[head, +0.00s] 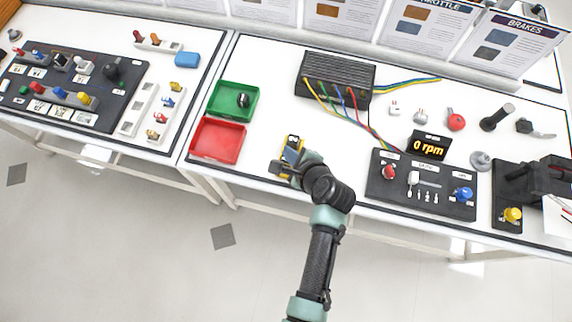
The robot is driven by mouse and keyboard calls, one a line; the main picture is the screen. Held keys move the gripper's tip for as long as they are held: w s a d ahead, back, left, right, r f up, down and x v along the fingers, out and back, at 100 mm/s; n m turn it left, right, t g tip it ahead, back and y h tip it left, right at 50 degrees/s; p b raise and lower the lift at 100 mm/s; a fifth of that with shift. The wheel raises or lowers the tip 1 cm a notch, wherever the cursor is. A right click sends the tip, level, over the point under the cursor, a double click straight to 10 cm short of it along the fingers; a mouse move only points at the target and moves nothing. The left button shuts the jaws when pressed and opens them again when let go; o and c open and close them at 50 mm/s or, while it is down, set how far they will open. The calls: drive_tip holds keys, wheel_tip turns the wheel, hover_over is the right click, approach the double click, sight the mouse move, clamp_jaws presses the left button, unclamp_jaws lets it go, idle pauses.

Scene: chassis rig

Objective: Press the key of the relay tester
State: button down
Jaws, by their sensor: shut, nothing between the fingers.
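A small yellow handheld device with a dark face (293,143), which looks like the relay tester, lies on the white table right of the red tray. Its lower part is hidden behind my gripper, and I cannot make out its key. My gripper (279,170) is shut and empty at the near end of the device, just over the table. I cannot tell whether the fingertips touch it.
A green tray (217,111) with a dark round part (243,100) and a red tray (205,157) stand at the left. A black finned box (338,70) with coloured wires is behind. A black panel (385,196) with knobs and an rpm display (430,146) are right.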

drive_tip(key=b, duration=0.8)
hover_over(289, 166)
drive_tip(key=s, duration=0.2)
drive_tip(key=f, duration=0.8)
drive_tip(key=shift+w, duration=0.2)
drive_tip(key=shift+f, duration=0.35)
idle(0.5)
drive_tip(key=shift+f+b, duration=0.4)
drive_tip(key=shift+f, duration=0.5)
idle(0.5)
drive_tip(key=shift+r, duration=0.1)
drive_tip(key=shift+r+p, duration=0.8)
drive_tip(key=shift+r, duration=0.05)
